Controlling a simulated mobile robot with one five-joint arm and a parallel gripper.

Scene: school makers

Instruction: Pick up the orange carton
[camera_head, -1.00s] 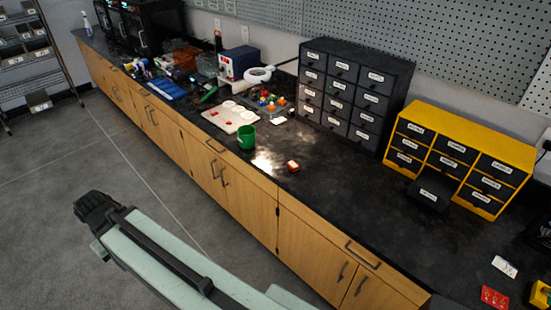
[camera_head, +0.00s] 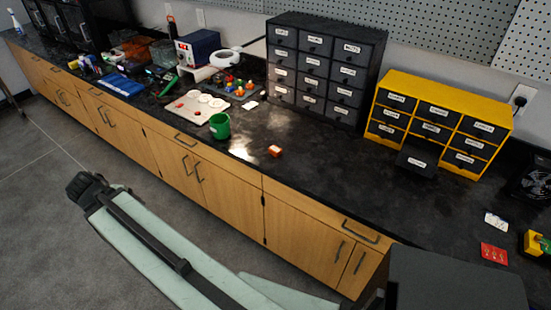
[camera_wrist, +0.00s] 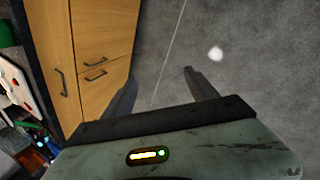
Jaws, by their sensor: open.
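The orange carton (camera_head: 275,151) is a small orange box lying on the black countertop, right of and in front of a green mug (camera_head: 220,126). My gripper (camera_wrist: 160,77) is open in the wrist view, its two dark fingers apart with only grey floor between and beyond them. It is away from the carton, out over the floor in front of the cabinets. The carton does not show in the wrist view. In the head view my pale green arm reaches to the lower left, and its fingers cannot be made out.
The black counter (camera_head: 330,190) is clear around the carton's right side. A dark drawer unit (camera_head: 325,70) and a yellow drawer unit (camera_head: 440,125) stand behind. A white board (camera_head: 195,107) lies beyond the mug. Wooden cabinets (camera_head: 220,185) form the counter's front.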

